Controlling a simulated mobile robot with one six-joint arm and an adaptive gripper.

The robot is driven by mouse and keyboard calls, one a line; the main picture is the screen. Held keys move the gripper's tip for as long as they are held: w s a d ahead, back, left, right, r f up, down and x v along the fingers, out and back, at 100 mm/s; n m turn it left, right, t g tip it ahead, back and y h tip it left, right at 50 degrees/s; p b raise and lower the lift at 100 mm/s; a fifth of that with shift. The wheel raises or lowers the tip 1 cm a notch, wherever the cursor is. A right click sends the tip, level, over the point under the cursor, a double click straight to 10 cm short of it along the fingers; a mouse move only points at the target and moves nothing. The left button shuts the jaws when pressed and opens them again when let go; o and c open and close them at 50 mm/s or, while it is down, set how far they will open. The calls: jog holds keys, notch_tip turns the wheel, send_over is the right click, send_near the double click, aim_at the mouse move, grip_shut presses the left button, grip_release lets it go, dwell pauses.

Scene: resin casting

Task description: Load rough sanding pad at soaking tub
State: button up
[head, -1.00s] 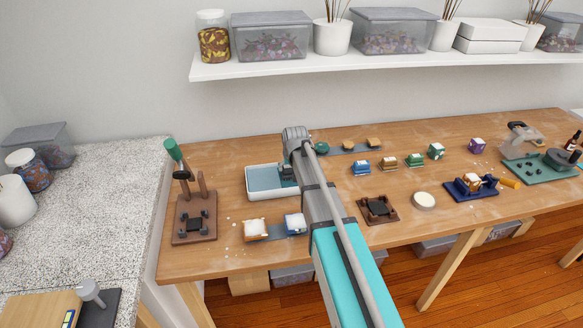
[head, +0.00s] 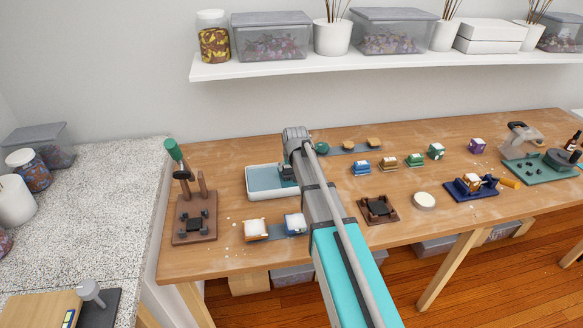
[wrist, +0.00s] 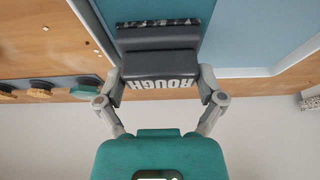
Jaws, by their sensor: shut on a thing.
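The rough sanding pad (wrist: 160,63) is a dark grey block with "ROUGH" in light letters, upside down in the wrist view, and a speckled strip on its far edge. My gripper (wrist: 160,84) is shut on it, one finger at each side. The soaking tub (head: 270,196) is a white rectangular tray with blue water. In the wrist view the water lies behind the pad, with the white rim (wrist: 240,72) close by. In the head view my gripper (head: 287,173) is over the tub's right end. I cannot tell whether the pad touches the water.
A brown stand with a green-handled tool (head: 195,225) is left of the tub. Two white-topped blocks (head: 256,230) sit in front. A strip with round pads (head: 350,148) and several coloured blocks (head: 388,162) lie to the right. A shelf (head: 380,60) runs above the back.

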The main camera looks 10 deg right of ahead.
jog(key=shift+r, duration=0.1)
jog(key=shift+r+p, duration=3.4)
jog(key=shift+p, duration=0.1)
